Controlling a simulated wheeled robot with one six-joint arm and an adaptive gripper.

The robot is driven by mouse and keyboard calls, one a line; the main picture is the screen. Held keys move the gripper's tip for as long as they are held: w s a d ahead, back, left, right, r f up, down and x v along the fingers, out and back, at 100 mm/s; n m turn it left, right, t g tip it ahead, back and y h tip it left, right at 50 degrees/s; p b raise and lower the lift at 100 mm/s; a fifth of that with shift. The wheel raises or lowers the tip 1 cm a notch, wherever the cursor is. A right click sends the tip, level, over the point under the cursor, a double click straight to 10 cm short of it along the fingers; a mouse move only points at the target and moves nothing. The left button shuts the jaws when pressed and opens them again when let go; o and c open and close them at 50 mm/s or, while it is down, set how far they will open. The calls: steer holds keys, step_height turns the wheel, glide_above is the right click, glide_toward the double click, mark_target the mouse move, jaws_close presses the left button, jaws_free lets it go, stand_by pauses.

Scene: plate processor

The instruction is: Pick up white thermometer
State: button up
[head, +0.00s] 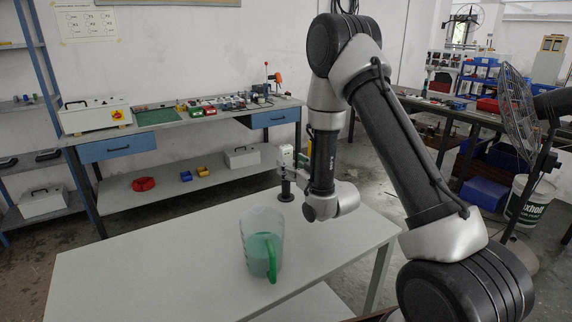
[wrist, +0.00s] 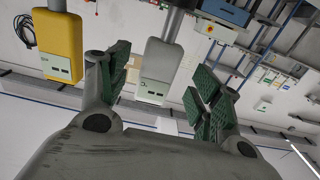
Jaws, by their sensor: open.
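In the wrist view the white thermometer (wrist: 158,72) is a pale, boxy device with a small display and a grey upper part. It shows between the two green-padded fingers of my gripper (wrist: 162,88). The fingers are spread with a gap on both sides of it, and I cannot tell how far beyond the tips it is. In the head view my arm reaches over the near table, and the gripper end is small and partly hidden by my arm.
A yellow device (wrist: 58,48) of like shape is left of the white one in the wrist view. A clear jug with a green handle (head: 271,260) stands on the near table (head: 130,270), close to my arm. The table's left part is clear. A workbench (head: 160,138) stands behind.

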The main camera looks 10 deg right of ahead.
mark_target(288, 160)
steer(key=x, duration=0.4)
steer(key=shift+w+r, duration=0.15)
steer(key=c, duration=1.1)
steer(key=shift+c, duration=0.2)
steer(key=shift+r, duration=0.15)
step_height(288, 160, up, 20)
stand_by(0.4)
